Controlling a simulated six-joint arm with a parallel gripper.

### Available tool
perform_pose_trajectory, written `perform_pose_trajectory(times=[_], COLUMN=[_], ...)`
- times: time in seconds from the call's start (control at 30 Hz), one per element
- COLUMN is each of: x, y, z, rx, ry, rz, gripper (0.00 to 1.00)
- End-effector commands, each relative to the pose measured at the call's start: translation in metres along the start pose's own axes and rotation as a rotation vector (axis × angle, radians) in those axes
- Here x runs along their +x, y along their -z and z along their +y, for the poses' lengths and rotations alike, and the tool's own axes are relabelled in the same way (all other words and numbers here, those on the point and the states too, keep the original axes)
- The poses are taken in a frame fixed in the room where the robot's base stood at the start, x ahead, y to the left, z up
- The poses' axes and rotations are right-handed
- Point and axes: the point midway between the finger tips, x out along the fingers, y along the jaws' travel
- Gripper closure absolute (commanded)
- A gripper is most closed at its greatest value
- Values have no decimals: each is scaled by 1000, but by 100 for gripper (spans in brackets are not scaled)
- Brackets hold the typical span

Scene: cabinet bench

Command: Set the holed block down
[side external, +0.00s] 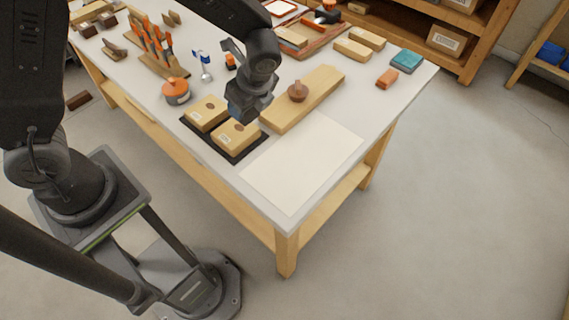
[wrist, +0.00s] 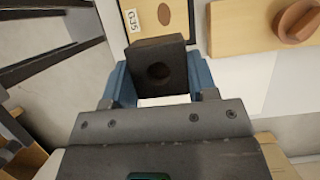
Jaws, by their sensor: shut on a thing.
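My gripper (wrist: 160,78) has its blue fingers shut on the holed block (wrist: 172,50), a dark brown block with a round hole facing the wrist camera. In the side external view my gripper (side external: 243,112) is over the bench, just above the right-hand light wooden block (side external: 232,137) in the black tray (side external: 226,154). The holed block is hard to make out there, mostly hidden by the gripper. I cannot tell whether it touches anything beneath it.
Another light block (side external: 203,111) lies in the tray. A long wooden board (side external: 318,88) with a brown knob (side external: 298,91) lies to the right. A white sheet (side external: 303,160) lies bare at the near corner. An orange-lidded pot (side external: 175,92) and tool rack (side external: 160,62) stand left.

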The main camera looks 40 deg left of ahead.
Motion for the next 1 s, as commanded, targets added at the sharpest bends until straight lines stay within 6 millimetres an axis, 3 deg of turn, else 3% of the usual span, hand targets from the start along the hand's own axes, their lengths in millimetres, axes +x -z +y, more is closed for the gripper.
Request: perform_pose_trajectory(times=[0.5, 0.77, 1.0], x=[18, 24, 54], y=[116, 132, 144], z=[-6, -7, -7], rx=[3, 0, 1], ry=[-1, -2, -2], rz=[0, 0, -1], gripper=[70, 70, 70])
